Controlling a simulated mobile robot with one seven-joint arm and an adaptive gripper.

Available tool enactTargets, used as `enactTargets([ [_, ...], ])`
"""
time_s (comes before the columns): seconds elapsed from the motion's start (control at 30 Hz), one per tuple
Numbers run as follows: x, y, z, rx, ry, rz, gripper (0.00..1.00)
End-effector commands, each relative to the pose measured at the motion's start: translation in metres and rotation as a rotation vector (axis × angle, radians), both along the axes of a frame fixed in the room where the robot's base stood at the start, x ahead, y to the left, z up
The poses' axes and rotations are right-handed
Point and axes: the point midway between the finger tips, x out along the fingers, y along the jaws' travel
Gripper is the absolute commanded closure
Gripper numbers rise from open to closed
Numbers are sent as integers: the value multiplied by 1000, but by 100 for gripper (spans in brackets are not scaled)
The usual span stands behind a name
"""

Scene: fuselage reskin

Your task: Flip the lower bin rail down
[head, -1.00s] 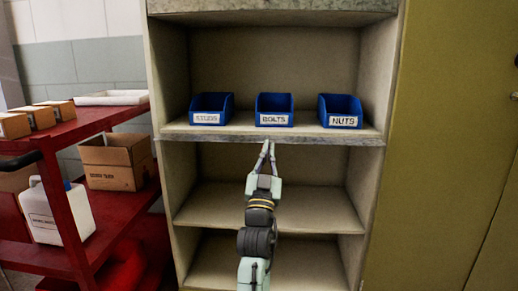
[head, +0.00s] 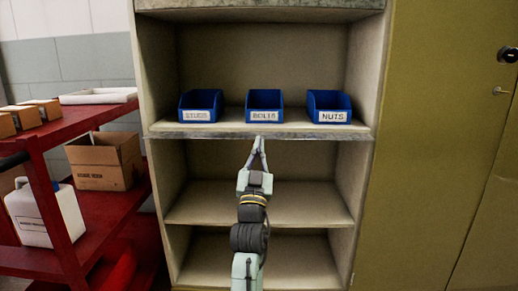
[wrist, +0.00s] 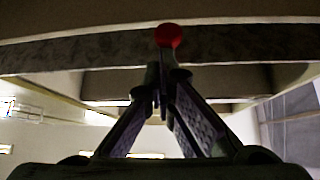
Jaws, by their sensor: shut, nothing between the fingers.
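The lower bin rail (head: 200,134) is a mottled grey strip along the front edge of the shelf that holds the bins. It also spans the wrist view as a grey band (wrist: 240,46). My gripper (head: 259,139) is shut and empty, pointing up at the rail's middle, below the BOLTS bin (head: 264,105). In the wrist view my fingertips (wrist: 166,70) meet just under the band. A red ball (wrist: 168,36) shows above them there; I cannot tell what it belongs to. Whether the fingertips touch the rail is unclear.
The STUDS bin (head: 200,105) and NUTS bin (head: 329,106) stand either side of the BOLTS bin. A similar grey strip (head: 260,4) runs along the top. The lower shelves (head: 200,205) are empty. A red cart (head: 105,205) stands left, an olive cabinet (head: 425,150) right.

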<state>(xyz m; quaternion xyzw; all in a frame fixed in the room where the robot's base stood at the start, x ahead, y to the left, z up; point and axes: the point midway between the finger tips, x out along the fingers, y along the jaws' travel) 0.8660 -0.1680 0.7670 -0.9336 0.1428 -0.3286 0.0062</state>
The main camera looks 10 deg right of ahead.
Motion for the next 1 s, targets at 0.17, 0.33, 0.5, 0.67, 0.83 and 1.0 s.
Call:
enactTargets([
  [0.17,6,-1,20,8,22,1,100],
  [0.33,3,-1,58,4,8,1,100],
  [0.5,-1,0,87,1,-5,1,100],
  [0.67,-2,0,99,-1,-8,1,100],
  [0.83,-3,0,102,-1,-9,1,100],
  [1.0,-3,1,102,-2,-11,1,100],
])
